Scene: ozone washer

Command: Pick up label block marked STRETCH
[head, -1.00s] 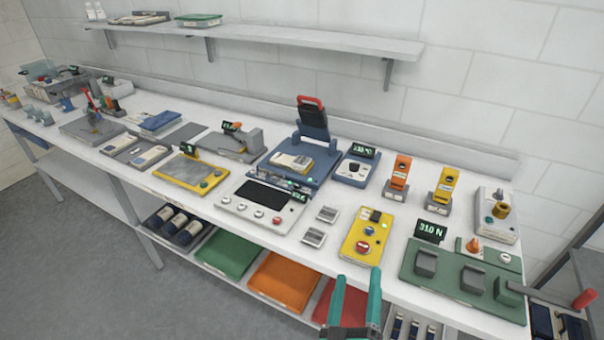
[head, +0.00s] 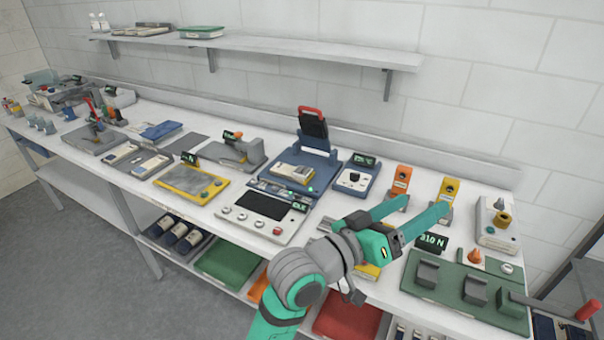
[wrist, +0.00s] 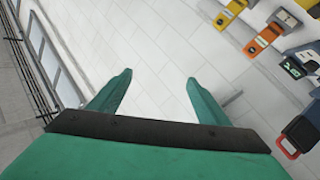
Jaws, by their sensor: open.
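I cannot read the word STRETCH on anything in view, so I cannot tell which thing is the marked label block. Small grey blocks lie on the bench right of the control panel; one (head: 325,223) partly shows beside my arm, and the other is hidden by the arm. My gripper (head: 429,204) is open and empty, raised above the front right of the bench, its fingers pointing right. In the wrist view its two teal fingers (wrist: 160,76) are spread apart with only pale wall between them.
An orange upright device (head: 402,178) and a yellow one (head: 449,190) stand behind the fingers. A green fixture board (head: 450,281) is at right, with a 310 N display (head: 432,240). The grey control panel (head: 254,216) is left of my arm. A shelf (head: 270,48) runs above.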

